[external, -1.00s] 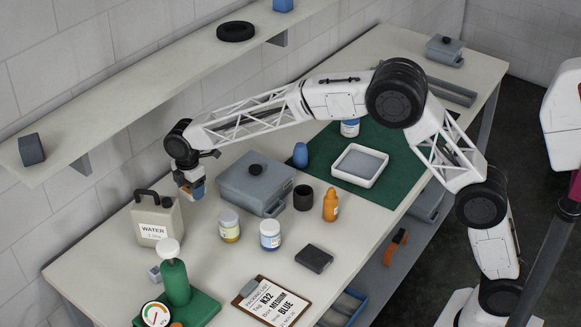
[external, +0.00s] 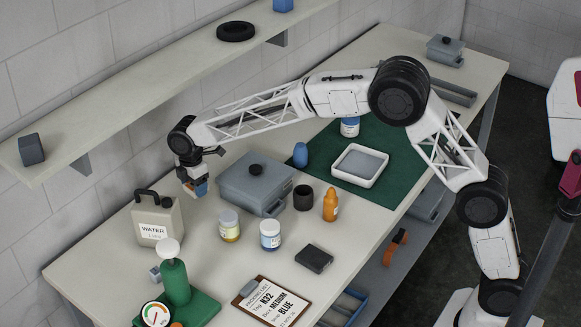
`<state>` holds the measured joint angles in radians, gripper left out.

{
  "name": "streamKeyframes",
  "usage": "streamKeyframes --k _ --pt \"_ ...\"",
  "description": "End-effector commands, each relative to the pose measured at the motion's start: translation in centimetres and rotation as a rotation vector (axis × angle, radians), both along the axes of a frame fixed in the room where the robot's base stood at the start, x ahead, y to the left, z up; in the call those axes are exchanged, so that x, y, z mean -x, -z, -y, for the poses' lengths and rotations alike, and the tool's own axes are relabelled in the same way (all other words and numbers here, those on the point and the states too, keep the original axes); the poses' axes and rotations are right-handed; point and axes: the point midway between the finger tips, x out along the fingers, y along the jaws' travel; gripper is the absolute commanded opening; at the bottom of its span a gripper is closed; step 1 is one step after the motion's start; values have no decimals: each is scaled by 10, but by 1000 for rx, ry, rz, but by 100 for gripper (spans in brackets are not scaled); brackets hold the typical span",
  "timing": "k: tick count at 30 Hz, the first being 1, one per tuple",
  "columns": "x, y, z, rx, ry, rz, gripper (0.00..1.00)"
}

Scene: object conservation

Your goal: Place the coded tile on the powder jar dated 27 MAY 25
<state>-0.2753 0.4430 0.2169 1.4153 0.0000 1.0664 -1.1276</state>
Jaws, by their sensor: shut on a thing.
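My gripper (external: 194,184) is shut on a small blue piece (external: 201,187), held above the table left of the grey lidded box. The piece is partly hidden by the fingers, and I cannot tell whether it is the coded tile. Three labelled jars show: one with yellow contents (external: 230,228) and one with a blue band (external: 270,238) stand in front of the box. A third with blue on it (external: 349,128) stands on the green mat, partly behind my arm. Their dates are too small to read.
The grey box (external: 243,186) stands close right of my gripper, the water can (external: 157,222) in front-left. A dark cup (external: 303,197), orange bottle (external: 330,205), black block (external: 314,259), clipboard (external: 272,303) and green press (external: 175,283) stand around. A shelf (external: 130,95) runs behind.

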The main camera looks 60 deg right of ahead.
Motion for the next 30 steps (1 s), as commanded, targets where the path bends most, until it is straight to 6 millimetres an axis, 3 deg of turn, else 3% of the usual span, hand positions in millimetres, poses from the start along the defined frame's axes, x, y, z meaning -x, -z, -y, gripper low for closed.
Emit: streamKeyframes --k 11,24,30 --pt "11 -19 80 -1 392 1 36" --pt "46 -43 204 0 1001 1 36" --pt "68 -50 263 0 1180 0 36"
